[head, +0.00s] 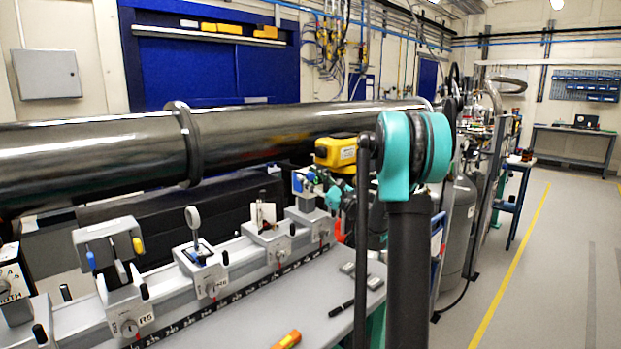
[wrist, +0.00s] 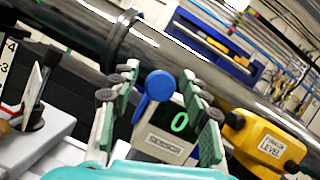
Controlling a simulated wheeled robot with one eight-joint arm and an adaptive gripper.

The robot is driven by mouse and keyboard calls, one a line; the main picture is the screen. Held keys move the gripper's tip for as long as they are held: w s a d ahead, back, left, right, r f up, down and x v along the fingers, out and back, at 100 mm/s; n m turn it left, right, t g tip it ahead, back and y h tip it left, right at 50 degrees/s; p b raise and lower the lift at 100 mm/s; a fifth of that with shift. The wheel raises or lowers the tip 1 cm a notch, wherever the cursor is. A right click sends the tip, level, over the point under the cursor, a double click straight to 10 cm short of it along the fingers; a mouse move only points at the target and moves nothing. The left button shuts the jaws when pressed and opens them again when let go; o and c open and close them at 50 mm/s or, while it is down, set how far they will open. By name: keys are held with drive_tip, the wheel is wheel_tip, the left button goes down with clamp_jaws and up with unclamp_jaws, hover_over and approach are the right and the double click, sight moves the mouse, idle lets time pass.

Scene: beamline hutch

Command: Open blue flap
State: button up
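The blue flap (wrist: 157,86) is a round blue paddle on a stem. In the wrist view it stands upright in front of a grey sensor box (wrist: 166,146) with a green 0 on its dark display, covering the display's left part. My gripper (wrist: 160,77) is open, with one green-padded finger on each side of the flap and display. I see no clear contact between the fingers and the flap. In the head view a small blue part (head: 297,183), likely the flap, shows beside my gripper (head: 318,181), which is partly hidden by my arm.
A yellow level box (wrist: 264,142) stands close to the right finger; it also shows in the head view (head: 336,152). A long dark pipe (head: 90,155) runs behind. Several mounts, such as R5 (head: 128,310), sit along the rail to the left. A pen (head: 341,309) lies on the bench.

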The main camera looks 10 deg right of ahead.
clamp_jaws()
drive_tip(key=shift+m+t+h, duration=0.4)
drive_tip(key=shift+m+h, duration=0.05)
drive_tip(key=shift+m, duration=0.7)
drive_tip(key=shift+m+t+h, duration=0.4)
drive_tip(key=shift+m+h, duration=0.05)
drive_tip(key=shift+m, duration=0.7)
drive_tip(key=shift+o, duration=0.7)
unclamp_jaws()
drive_tip(key=shift+d, duration=0.1)
drive_tip(key=v, duration=1.2)
drive_tip(key=shift+f, duration=0.15)
